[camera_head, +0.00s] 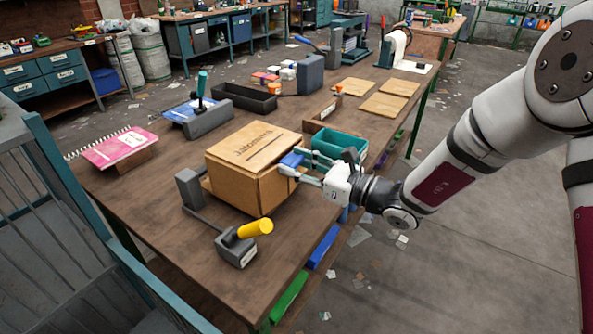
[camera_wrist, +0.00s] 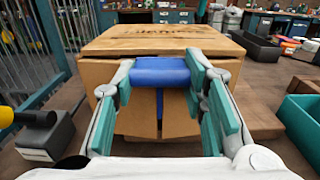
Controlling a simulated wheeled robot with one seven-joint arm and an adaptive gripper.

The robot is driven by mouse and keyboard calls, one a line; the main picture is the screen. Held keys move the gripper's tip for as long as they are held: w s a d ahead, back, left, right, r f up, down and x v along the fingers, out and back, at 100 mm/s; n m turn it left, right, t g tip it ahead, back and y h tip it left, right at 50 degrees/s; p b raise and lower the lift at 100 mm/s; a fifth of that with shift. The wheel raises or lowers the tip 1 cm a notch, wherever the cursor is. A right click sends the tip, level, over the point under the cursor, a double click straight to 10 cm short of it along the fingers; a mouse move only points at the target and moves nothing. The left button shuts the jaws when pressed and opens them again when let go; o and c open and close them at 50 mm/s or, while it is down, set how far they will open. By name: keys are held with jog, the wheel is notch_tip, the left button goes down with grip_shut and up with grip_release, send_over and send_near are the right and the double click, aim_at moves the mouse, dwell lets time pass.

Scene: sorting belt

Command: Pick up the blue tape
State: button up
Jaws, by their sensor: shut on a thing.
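The blue tape (camera_wrist: 160,72) is a blue roll held between the fingertips of my gripper (camera_wrist: 160,85) in the wrist view. In the head view the blue tape (camera_head: 291,159) shows at the right side of a cardboard box, with my gripper (camera_head: 296,165) shut on it from the right. The tape is in front of the box's near face; I cannot tell whether it touches the box. The fingers hide the tape's ends.
The cardboard box (camera_head: 252,165) stands on the wooden table (camera_head: 170,200). A teal bin (camera_head: 340,147) is close behind my gripper. A yellow-handled tool (camera_head: 240,242) stands at the front. A black tray (camera_head: 245,98) and flat wooden pads (camera_head: 384,105) lie farther back.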

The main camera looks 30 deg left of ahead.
notch_tip(320, 180, up, 16)
jog(key=p, duration=0.1)
jog(key=shift+p, duration=0.4)
jog(key=shift+d, duration=0.5)
jog(key=shift+d+p, duration=0.3)
jog(key=shift+d, duration=0.05)
jog(key=shift+s+d, duration=0.1)
jog(key=shift+d, duration=0.25)
jog(key=shift+d, duration=0.35)
jog(key=shift+d+p, duration=0.45)
jog(key=shift+d, duration=0.2)
jog(key=shift+s+d, duration=0.1)
jog(key=shift+d, duration=0.25)
jog(key=shift+d+p, duration=0.4)
jog(key=shift+d, duration=0.55)
jog(key=shift+r, duration=0.1)
